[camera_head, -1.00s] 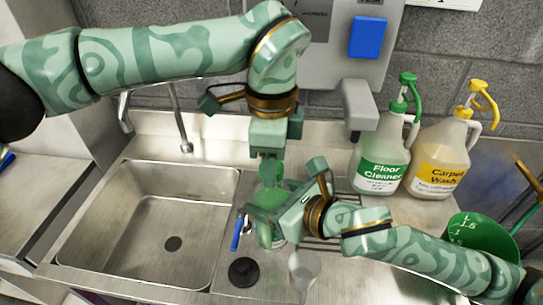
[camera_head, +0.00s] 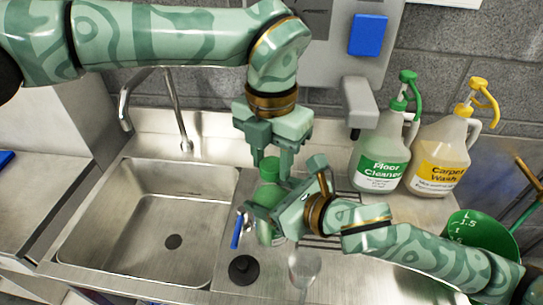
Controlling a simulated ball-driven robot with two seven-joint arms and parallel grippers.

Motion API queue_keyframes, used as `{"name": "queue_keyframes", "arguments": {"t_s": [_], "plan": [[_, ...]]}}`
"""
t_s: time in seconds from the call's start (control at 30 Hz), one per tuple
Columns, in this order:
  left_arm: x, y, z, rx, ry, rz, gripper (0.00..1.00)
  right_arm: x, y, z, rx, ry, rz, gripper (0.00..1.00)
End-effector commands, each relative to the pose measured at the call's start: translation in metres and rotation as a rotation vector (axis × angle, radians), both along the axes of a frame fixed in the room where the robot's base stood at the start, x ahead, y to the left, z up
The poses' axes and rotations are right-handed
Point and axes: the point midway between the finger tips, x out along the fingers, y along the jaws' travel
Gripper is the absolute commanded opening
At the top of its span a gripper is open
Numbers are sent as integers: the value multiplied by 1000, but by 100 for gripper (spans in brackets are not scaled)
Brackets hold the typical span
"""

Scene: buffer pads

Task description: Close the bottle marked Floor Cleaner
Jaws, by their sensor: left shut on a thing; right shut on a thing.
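A small green bottle (camera_head: 264,233) stands upright on the steel counter beside the sink, its label not readable. Its green cap (camera_head: 268,168) sits at the top. My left gripper (camera_head: 284,170) points down from above and is shut on the cap, though the contact is partly hidden. My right gripper (camera_head: 262,212) comes from the right and is shut on the bottle's body, covering its middle. A large jug labelled Floor Cleaner (camera_head: 378,158), with a green pump top, stands apart at the back right.
A yellow-topped Carpet Wash jug (camera_head: 436,158) stands beside the Floor Cleaner jug. A green measuring jug (camera_head: 484,232) is at the right. A clear glass-like vessel (camera_head: 304,268), a black stopper (camera_head: 242,269) and a blue-handled item (camera_head: 237,231) are near the bottle. The sink (camera_head: 150,222) is empty.

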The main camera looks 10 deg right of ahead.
Motion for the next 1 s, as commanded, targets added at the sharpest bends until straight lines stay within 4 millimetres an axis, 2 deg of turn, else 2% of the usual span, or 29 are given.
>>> {"name": "queue_keyframes", "arguments": {"t_s": [0.3, 0.4, 0.5, 0.67, 0.7, 0.77, 1.0], "plan": [[3, 0, 0, -1, -10, -1027, 11, -2, 2, 2, 4, -2, 7, 0], [3, 0, 0, 0, -10, -1306, 11, -2, 2, 2, 4, -2, 8, 0], [3, 0, 0, 0, -10, -1504, 11, -2, 2, 2, 5, -2, 8, 0], [4, 0, 0, 0, -11, -1505, 11, -2, 2, 2, 5, -2, 9, 0], [3, 0, 0, 0, -10, -1504, 49, -2, 2, 2, 5, -2, 9, 0], [3, 0, 0, -1, -10, -1504, 63, -2, 2, 2, 5, -2, 8, 0], [2, 0, 0, -3, -5, -1504, 63, -1, 1, 2, 3, -3, 4, 0]]}}
